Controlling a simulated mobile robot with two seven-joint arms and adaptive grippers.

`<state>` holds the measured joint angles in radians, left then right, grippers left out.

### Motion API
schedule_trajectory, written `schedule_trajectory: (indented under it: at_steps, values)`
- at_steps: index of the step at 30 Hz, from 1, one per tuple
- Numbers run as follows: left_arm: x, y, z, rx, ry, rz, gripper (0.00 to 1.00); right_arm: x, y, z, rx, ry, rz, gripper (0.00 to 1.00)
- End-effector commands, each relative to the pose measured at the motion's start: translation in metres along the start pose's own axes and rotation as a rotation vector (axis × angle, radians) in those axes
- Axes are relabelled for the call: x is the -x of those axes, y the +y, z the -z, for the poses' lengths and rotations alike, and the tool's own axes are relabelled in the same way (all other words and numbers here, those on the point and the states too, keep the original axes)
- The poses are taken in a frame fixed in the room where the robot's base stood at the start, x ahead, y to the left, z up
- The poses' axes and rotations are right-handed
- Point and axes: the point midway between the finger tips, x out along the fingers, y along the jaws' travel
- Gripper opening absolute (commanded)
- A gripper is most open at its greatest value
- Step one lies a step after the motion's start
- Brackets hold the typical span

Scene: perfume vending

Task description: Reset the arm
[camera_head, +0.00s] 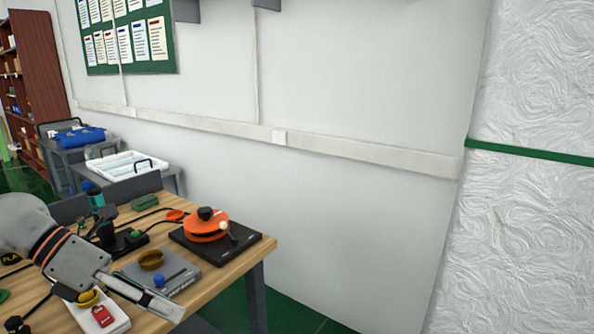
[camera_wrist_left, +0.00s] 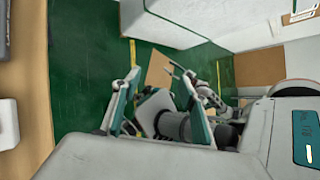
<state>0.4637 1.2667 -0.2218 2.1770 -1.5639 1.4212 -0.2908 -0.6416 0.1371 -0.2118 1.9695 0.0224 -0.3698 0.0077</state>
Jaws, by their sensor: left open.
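My left arm comes in from the left in the head view, and its gripper (camera_head: 150,299) hangs above the front part of the wooden table (camera_head: 218,296). In the left wrist view the gripper's two fingers (camera_wrist_left: 160,110) stand apart with nothing between them, and the green floor and parts of my own body show beyond. My right gripper cannot be made out in the head view.
The table holds an orange round device on a black base (camera_head: 250,247), a grey board with a brown ring (camera_head: 151,259), and a white board with a red part (camera_head: 104,317). Carts with a white tray (camera_head: 125,166) and a blue item (camera_head: 80,137) stand behind. Open floor lies right of the table.

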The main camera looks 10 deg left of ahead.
Motion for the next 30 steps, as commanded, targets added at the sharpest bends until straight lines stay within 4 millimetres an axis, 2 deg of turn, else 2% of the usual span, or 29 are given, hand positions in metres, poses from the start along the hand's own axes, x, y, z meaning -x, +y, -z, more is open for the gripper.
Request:
schedule_trajectory:
  at_steps: [1,3,6,8,11,14,17,18,20,21,25,27,30]
  values:
    - [-0.021,-0.011,-0.002,0.050,-0.045,0.110,0.43,0.000,0.000,0.001,-0.001,0.000,0.000,0.40]
    - [-0.044,-0.026,-0.011,0.135,-0.129,0.256,0.43,0.001,0.000,-0.001,-0.001,-0.002,0.001,0.40]
    - [-0.069,-0.040,-0.026,0.313,-0.277,0.462,0.43,0.002,-0.001,-0.002,-0.001,-0.005,0.001,0.40]
    - [-0.080,-0.039,-0.035,0.450,-0.376,0.572,0.43,0.002,-0.001,-0.002,-0.002,-0.005,0.001,0.40]
    - [-0.095,-0.019,-0.045,0.722,-0.550,0.720,0.43,0.002,-0.001,-0.002,-0.002,-0.005,0.002,0.40]
    - [-0.114,0.021,-0.036,1.045,-0.721,0.815,0.43,0.003,-0.001,-0.002,-0.002,-0.006,0.002,0.40]
    - [-0.144,0.073,-0.002,1.406,-0.879,0.845,0.43,0.003,-0.001,-0.002,-0.001,-0.007,0.002,0.40]
    - [-0.158,0.092,0.019,1.546,-0.930,0.840,0.43,0.003,-0.001,-0.002,-0.001,-0.007,0.002,0.40]
    - [-0.179,0.115,0.052,1.739,-0.994,0.817,0.43,0.003,-0.001,-0.002,-0.001,-0.008,0.002,0.40]
    - [-0.194,0.127,0.076,1.861,-1.028,0.796,0.43,0.003,-0.001,-0.002,-0.001,-0.008,0.002,0.40]
    - [-0.240,0.147,0.158,2.216,-1.101,0.698,0.43,0.004,-0.001,-0.002,-0.001,-0.008,0.003,0.40]
    - [-0.261,0.148,0.197,2.372,-1.120,0.642,0.43,0.004,-0.001,-0.002,-0.001,-0.008,0.003,0.40]
    - [-0.285,0.143,0.241,2.539,-1.130,0.568,0.43,0.004,-0.001,-0.002,-0.001,-0.008,0.003,0.40]
